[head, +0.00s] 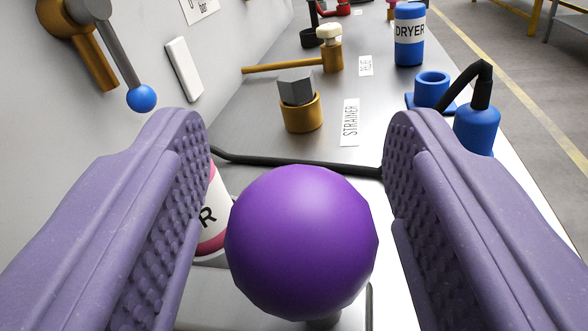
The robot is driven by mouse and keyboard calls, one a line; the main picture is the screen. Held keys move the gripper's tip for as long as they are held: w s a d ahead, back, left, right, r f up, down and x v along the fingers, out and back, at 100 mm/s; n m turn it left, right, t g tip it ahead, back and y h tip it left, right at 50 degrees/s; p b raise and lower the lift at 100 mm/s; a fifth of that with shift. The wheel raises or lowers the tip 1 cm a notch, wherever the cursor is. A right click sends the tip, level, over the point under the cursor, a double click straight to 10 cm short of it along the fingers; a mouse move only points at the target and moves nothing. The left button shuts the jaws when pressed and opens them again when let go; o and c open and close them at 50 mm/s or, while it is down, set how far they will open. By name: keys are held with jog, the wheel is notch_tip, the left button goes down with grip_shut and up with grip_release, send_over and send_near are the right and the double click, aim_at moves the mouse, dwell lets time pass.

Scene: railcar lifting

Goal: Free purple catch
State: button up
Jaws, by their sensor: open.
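A glossy purple ball knob (302,243), which I take to be the purple catch's handle, fills the lower middle of the view. A bit of its stem shows just below it. My gripper (298,150) is open, with one studded lavender finger on each side of the knob. The knob lies between the fingers, with a small gap at the left and a clearer gap at the right. What the stem joins is mostly hidden behind the knob.
A white canister with a pink band (212,220) stands behind the left finger. A black hose (290,166) crosses the bench beyond the knob. Farther off are a brass strainer (302,112), a blue dryer (409,40) and a blue-knobbed lever (141,98) on the wall.

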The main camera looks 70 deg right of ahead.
jog(key=a, duration=0.4)
jog(key=a+p, duration=0.1)
jog(key=a, duration=0.2)
jog(key=shift+s, duration=0.35)
